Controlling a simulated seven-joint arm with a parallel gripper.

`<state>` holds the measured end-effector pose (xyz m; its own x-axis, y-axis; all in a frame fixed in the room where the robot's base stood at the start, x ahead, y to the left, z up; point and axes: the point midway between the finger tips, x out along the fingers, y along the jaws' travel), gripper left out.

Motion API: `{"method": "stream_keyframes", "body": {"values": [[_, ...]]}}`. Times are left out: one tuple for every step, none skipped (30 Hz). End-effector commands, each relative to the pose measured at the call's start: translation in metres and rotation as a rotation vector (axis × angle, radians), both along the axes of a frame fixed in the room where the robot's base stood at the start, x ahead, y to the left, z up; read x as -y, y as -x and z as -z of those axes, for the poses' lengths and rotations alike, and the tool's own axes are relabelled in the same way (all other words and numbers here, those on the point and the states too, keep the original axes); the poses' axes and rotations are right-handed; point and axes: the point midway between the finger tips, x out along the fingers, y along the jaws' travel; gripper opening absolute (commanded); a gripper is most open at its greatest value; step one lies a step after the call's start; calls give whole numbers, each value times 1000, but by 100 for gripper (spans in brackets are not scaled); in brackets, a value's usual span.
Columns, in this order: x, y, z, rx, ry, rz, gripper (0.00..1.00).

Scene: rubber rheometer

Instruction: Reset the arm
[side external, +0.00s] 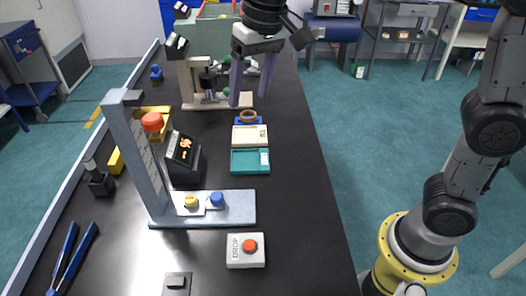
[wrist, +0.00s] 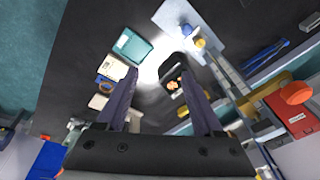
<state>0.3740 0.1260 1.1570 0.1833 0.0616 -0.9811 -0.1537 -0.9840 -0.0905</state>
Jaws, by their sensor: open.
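My gripper (side external: 254,99) is raised above the black table (side external: 300,215), toward its far half. Its two purple fingers are apart, with nothing held between them. In the wrist view my gripper (wrist: 158,68) points down with bare table between its fingers. The arm reaches in from the top of the side view, and its base stands at the right.
A teal tray (side external: 250,168), a cream tray (side external: 245,144) and a brown ring (side external: 248,116) stand in a row below my gripper. A grey upright stand (side external: 137,150) and black display box (side external: 183,158) are left. A DROP button box (side external: 236,260) is in front.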

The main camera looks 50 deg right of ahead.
Motion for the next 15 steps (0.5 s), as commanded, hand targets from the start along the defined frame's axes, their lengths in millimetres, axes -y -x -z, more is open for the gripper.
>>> {"method": "stream_keyframes", "body": {"values": [[19,16,-11,32,-8,24,69],[28,25,-15,49,-11,32,69],[40,37,-20,69,-13,42,69],[48,46,-22,85,-13,49,69],[56,56,-24,102,-14,54,69],[66,69,-26,124,-14,60,69],[73,79,-26,139,-13,63,69],[79,89,-25,155,-10,65,69],[88,103,-24,176,-7,68,69],[93,113,-22,192,-4,67,69],[99,123,-19,207,0,68,69],[105,137,-14,227,7,65,69],[109,146,-9,242,13,63,69],[113,156,-4,255,19,58,69],[117,168,4,271,29,51,69]]}}
